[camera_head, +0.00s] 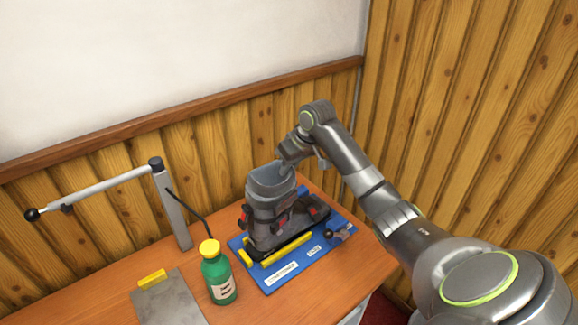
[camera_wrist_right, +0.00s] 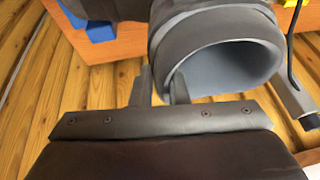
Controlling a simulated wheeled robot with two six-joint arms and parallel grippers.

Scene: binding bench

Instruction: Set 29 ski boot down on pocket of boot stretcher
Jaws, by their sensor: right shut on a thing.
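The grey ski boot (camera_head: 268,205) with red buckles stands upright over the blue boot stretcher (camera_head: 270,277), its toe to the right. Yellow bars of the stretcher show along the boot's sole; whether the sole touches the pocket floor is hidden. My right gripper (camera_head: 286,165) is shut on the rim of the boot's cuff. In the right wrist view the two fingers (camera_wrist_right: 160,88) straddle the cuff wall, next to the open boot top (camera_wrist_right: 225,65). My left gripper is not in view.
A green bottle with a yellow cap (camera_head: 218,275) stands left of the stretcher. Behind it rises a grey post with a long lever arm (camera_head: 105,187). A grey plate (camera_head: 172,303) with a yellow block lies at the front left. Wood-panelled walls close off the back and right.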

